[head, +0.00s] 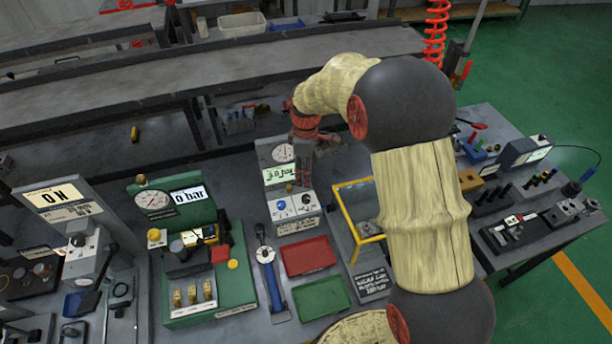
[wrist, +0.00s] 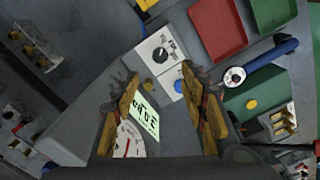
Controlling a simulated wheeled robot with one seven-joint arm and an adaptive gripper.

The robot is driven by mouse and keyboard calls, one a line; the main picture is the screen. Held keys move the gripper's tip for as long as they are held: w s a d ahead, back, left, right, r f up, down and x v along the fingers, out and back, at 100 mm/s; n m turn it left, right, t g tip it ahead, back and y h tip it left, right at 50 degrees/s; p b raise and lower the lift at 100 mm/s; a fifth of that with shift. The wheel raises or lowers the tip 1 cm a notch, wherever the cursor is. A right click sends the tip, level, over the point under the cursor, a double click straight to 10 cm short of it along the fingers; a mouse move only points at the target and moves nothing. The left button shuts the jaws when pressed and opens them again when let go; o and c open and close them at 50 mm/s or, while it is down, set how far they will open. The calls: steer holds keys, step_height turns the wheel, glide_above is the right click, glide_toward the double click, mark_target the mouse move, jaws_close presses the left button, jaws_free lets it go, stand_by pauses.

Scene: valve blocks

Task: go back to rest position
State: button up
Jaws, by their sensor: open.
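My arm, in a cream sleeve with dark joints, reaches over the bench in the head view. My gripper (head: 303,181) is in front of a grey gauge panel (head: 272,157) with a dial, a lit display and knobs at its base. In the wrist view my gripper (wrist: 160,74) has its two worn yellow-brown fingers spread apart, with nothing held between them. The panel's white knob plate (wrist: 158,52), green display (wrist: 144,117) and dial (wrist: 129,140) show between and beyond the fingers. I cannot tell whether a finger touches the panel.
A red tray (head: 307,256) and a green tray (head: 321,299) lie in front of the panel. A blue-handled tool (head: 275,285) lies to their left. A green valve block (head: 207,275) stands further left. A yellow frame (head: 347,222) stands close on the right.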

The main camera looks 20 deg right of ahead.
stand_by(0.5)
steer(key=s+r+m+t+b, duration=0.2)
steer(key=s+r+m, duration=0.2)
steer(key=s, duration=0.6)
steer(key=s+r+m+t+b, duration=0.1)
steer(key=s+r+m, duration=0.3)
steer(key=s, duration=0.6)
steer(key=s+r+m+t+b, duration=0.2)
steer(key=s+r+m+b, duration=0.1)
steer(key=s+r, duration=0.4)
steer(key=s, duration=0.3)
steer(key=shift+m+t, duration=0.3)
steer(key=shift+m, duration=0.1)
steer(key=shift+r, duration=0.25)
stand_by(1.6)
